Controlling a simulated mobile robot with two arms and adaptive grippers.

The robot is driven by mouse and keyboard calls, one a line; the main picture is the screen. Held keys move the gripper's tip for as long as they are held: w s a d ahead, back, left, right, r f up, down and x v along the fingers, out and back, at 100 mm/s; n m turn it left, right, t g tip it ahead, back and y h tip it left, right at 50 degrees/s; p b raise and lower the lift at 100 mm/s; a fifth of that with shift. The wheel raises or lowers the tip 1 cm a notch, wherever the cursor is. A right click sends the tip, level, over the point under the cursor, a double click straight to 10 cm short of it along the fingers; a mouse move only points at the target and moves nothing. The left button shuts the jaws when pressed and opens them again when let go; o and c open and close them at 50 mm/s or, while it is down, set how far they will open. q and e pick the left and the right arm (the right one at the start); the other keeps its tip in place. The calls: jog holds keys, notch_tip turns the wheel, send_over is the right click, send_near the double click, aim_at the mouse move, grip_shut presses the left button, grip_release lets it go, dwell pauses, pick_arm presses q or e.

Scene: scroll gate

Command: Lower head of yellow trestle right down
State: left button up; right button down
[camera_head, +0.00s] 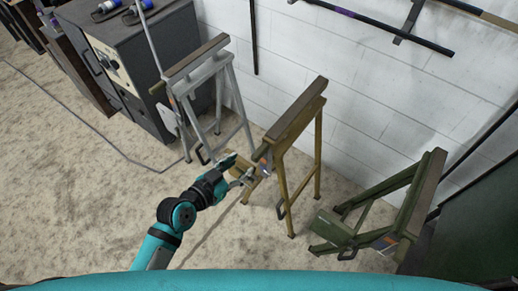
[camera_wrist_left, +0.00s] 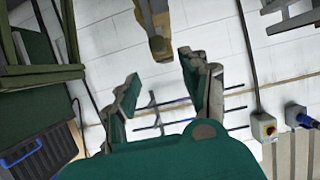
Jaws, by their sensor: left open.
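The yellow trestle (camera_head: 318,150) stands upright by the white wall, between a grey and a green trestle. Its head is a brown-topped beam (camera_head: 296,108), sloping in the picture, carried on yellow legs. My left gripper (camera_head: 246,174) is at the left of the yellow trestle, below its head in the picture. Whether it touches the trestle I cannot tell. In the left wrist view the left gripper (camera_wrist_left: 160,66) has its fingers spread with nothing between them. A yellow-brown part (camera_wrist_left: 156,28), seemingly of the yellow trestle, lies just beyond the fingertips. My right gripper is not in view.
A grey trestle (camera_head: 216,88) stands left, near a dark cabinet (camera_head: 150,60). A green trestle (camera_head: 372,215) leans at the right. Dark bars (camera_head: 385,30) hang on the wall. A cable (camera_head: 100,130) runs over the pale floor. Floor at the lower left is clear.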

aim_at(258, 153)
pick_arm(q)
jog(key=x, duration=1.1)
jog(key=shift+a, duration=0.1)
grip_shut()
